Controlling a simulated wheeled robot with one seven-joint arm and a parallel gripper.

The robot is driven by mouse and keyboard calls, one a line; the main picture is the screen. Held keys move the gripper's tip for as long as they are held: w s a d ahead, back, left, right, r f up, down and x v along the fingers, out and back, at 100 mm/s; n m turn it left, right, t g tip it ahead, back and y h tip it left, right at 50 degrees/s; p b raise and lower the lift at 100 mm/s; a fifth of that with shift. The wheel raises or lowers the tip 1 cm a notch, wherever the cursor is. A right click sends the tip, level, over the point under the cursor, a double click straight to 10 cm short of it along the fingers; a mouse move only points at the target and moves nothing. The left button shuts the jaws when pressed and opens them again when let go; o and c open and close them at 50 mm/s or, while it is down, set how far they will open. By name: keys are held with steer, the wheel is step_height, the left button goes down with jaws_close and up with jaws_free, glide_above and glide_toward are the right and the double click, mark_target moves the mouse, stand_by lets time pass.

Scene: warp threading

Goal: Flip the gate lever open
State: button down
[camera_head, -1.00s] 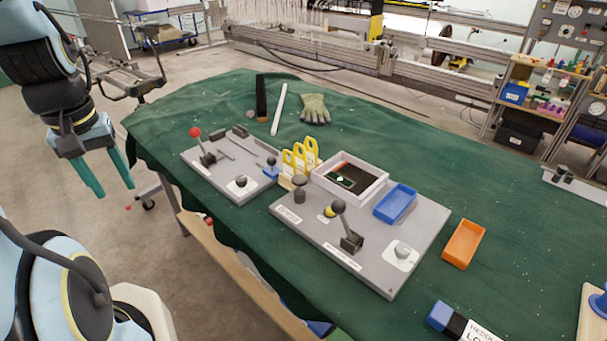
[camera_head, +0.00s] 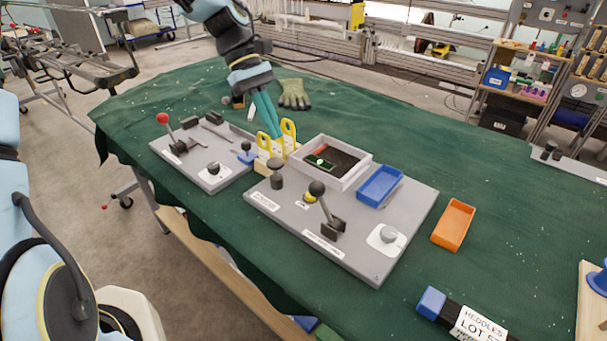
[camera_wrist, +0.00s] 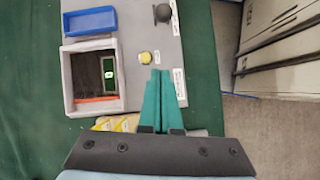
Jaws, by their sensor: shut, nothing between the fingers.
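Two levers stand on the grey panels, and I cannot read which one is labelled as the gate. One lever has a black knob (camera_head: 317,188) and tilts up from a dark bracket on the right panel (camera_head: 272,210); its knob also shows at the top of the wrist view (camera_wrist: 162,13). The other has a red knob (camera_head: 162,118) on the left panel (camera_head: 165,156). My gripper (camera_head: 276,136) is shut and empty, behind the yellow-handled tools (camera_head: 265,145). In the wrist view its fingers (camera_wrist: 161,73) point towards the yellow button (camera_wrist: 146,57), apart from both levers.
On the right panel are a grey-walled box (camera_head: 359,172) with a small green display, a blue tray (camera_head: 380,186) and a grey dial (camera_head: 388,234). An orange tray (camera_head: 454,225) lies to the right. A glove (camera_head: 294,94) lies behind. Green cloth to the right is mostly clear.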

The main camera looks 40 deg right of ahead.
steer(key=p+x, duration=0.3)
steer(key=x, duration=0.7)
steer(key=shift+s+a, duration=0.1)
steer(key=shift+s, duration=0.1)
steer(key=shift+s+r+p, duration=0.35)
steer(key=shift+s, duration=0.5)
steer(key=shift+s+r+p, duration=0.3)
steer(key=shift+s+p, duration=0.05)
steer(key=shift+s, duration=0.5)
steer(key=shift+s+d+r+t, duration=0.2)
steer(key=shift+s+r+t, duration=0.1)
